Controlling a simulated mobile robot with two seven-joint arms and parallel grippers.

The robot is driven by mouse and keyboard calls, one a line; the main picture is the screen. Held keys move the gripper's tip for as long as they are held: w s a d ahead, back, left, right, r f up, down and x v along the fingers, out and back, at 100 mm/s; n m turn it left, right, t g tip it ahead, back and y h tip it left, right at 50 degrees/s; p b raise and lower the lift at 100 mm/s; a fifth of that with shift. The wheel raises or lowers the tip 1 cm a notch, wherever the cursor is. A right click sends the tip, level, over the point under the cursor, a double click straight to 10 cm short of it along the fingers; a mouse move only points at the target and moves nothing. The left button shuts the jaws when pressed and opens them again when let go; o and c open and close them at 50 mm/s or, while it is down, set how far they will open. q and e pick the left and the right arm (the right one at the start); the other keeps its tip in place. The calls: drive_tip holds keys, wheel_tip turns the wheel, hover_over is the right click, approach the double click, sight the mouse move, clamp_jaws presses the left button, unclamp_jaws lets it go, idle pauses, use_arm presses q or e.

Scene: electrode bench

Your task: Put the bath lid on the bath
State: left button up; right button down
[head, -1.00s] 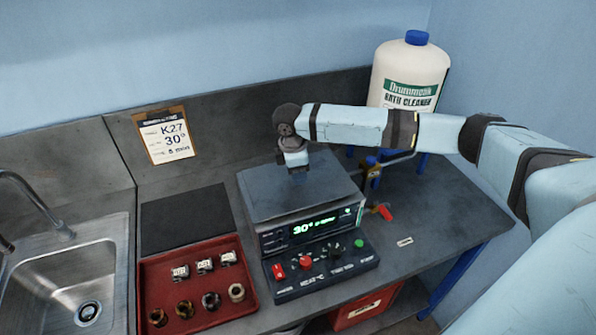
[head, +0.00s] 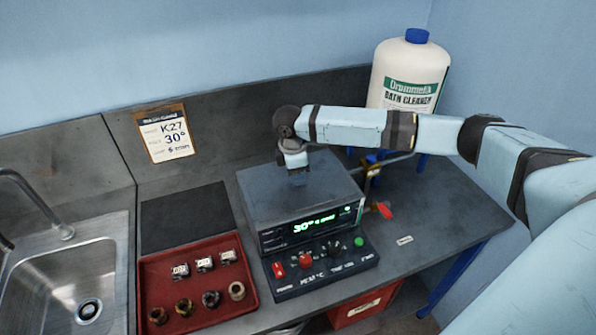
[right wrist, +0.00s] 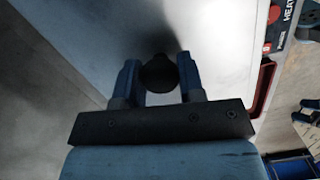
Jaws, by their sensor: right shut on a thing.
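The bath (head: 310,236) is a dark box with a green lit display reading 30°, standing on the bench. The bath lid (head: 268,195) is a flat grey plate lying over the bath's top; I cannot tell whether it is fully seated. My right gripper (head: 297,178) points down over the middle of the lid. In the right wrist view, my right gripper (right wrist: 158,78) has its two blue fingers shut on the lid's round dark knob (right wrist: 158,75). The lid's pale surface (right wrist: 225,55) spreads beyond the fingers. My left gripper is not in view.
A red tray (head: 152,270) with several small fittings and marked blocks is left of the bath, beside a sink (head: 50,280). A dark mat (head: 185,218) lies behind the tray. A large cleaner bottle (head: 405,75) stands at the back right. A red-handled valve (head: 383,210) is right of the bath.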

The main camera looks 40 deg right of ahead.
drive_tip(key=shift+f, duration=0.1)
drive_tip(key=shift+c, duration=0.8)
unclamp_jaws()
drive_tip(key=shift+r, duration=3.5)
